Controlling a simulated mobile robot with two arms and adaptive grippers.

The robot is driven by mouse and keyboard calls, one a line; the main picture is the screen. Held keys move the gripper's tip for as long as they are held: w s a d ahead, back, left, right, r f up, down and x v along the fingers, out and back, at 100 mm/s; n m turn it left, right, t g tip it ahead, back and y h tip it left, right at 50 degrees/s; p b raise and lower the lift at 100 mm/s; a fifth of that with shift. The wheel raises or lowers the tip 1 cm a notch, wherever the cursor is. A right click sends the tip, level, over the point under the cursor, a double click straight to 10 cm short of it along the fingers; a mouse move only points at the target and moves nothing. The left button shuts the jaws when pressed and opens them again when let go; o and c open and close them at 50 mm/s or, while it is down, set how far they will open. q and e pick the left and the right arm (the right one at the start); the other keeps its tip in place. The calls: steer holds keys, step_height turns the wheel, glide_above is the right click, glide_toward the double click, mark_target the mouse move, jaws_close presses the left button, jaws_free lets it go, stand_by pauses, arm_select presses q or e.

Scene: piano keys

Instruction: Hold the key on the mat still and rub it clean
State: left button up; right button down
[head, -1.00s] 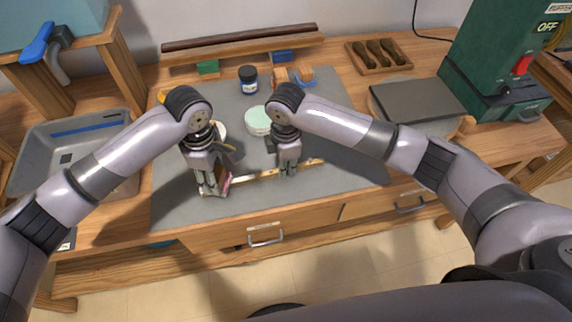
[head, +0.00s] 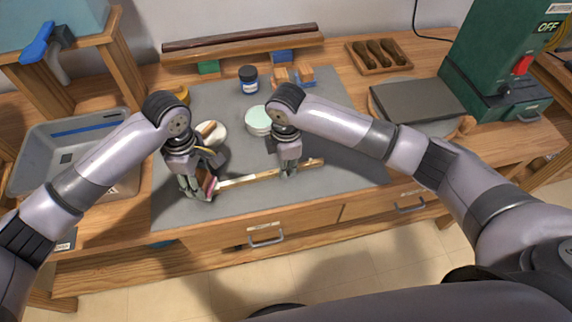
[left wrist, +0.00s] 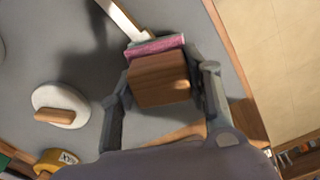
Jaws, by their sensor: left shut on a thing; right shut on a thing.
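The key (head: 250,177), a long pale wooden strip, lies across the grey mat (head: 345,185) near its front edge. My right gripper (head: 289,174) is shut on the key right of its middle. My left gripper (head: 197,196) is shut on a wooden block with a pink pad (left wrist: 160,78) at the key's left end. In the left wrist view the block sits between the fingers, and the key (left wrist: 122,20) runs up to the pink pad. Whether the pad touches the key's top is unclear; the key's left end is hidden by the block.
A white round pad with a wooden handle (head: 213,137), a mint tin (head: 257,121) and a blue-labelled jar (head: 249,80) stand behind the key. A grey tray (head: 35,128) is at left, a green machine (head: 497,60) at right. The mat's right front is clear.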

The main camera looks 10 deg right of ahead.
arm_select(q)
steer(key=shift+s+a, duration=0.1)
steer(key=shift+a, duration=0.4)
steer(key=shift+d+f, duration=0.15)
steer(key=shift+d, duration=2.35)
steer(key=shift+a+r, duration=0.2)
steer(key=shift+a, duration=2.3)
steer(key=shift+f, duration=0.1)
